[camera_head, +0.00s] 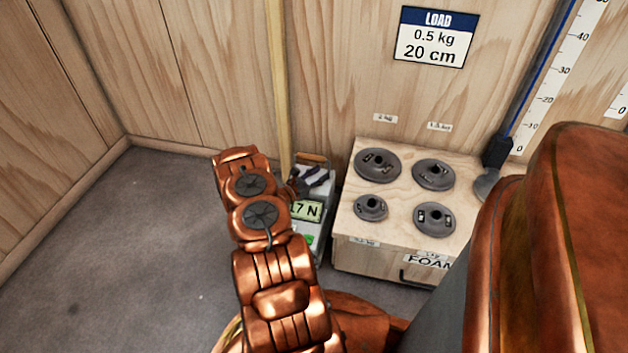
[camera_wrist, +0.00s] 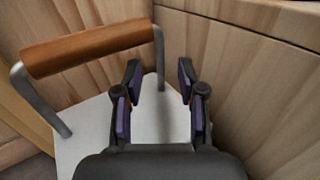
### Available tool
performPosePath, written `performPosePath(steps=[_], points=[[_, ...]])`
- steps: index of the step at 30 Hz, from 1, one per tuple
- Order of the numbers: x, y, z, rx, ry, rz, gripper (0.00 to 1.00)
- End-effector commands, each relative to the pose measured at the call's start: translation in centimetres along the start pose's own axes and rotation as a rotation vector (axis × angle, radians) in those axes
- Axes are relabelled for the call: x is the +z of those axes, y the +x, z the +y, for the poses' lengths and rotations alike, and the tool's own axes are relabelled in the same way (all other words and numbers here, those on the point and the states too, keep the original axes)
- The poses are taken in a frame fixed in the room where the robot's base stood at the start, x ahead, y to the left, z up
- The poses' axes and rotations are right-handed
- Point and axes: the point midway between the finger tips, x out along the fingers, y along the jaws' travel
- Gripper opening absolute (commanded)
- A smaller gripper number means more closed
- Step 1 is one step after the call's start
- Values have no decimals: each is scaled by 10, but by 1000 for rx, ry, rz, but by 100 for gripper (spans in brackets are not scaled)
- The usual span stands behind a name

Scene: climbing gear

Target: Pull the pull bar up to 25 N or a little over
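The pull bar (camera_wrist: 90,48) is a round wooden bar on two grey metal brackets, fixed to a pale box (camera_wrist: 85,135). In the head view a small part of the bar (camera_head: 311,158) shows behind my gripper (camera_head: 314,180). In the wrist view my gripper (camera_wrist: 159,75) is open and empty, its dark fingers with purple pads apart. The bar lies to the left of and beyond the fingers, not between them. The green display (camera_head: 308,211) on the box reads "7 N" at its visible end; my arm hides its left part.
A wooden crate (camera_head: 385,240) with several grey weight discs (camera_head: 378,165) stands right of the box. A yellow pole (camera_head: 278,90) rises behind the box. A load sign (camera_head: 436,38) hangs on the plywood wall. The grey floor (camera_head: 120,250) at left is clear.

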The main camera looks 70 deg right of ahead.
Motion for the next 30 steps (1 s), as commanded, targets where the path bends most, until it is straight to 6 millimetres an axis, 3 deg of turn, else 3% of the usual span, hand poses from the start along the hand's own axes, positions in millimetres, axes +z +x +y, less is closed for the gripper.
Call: performPosePath(steps=[9, 23, 30], points=[[-2, 41, -1, -3, 1, 1, 40], [0, 51, -1, -1, -1, 0, 40], [0, 51, -1, -1, -1, 0, 15]])
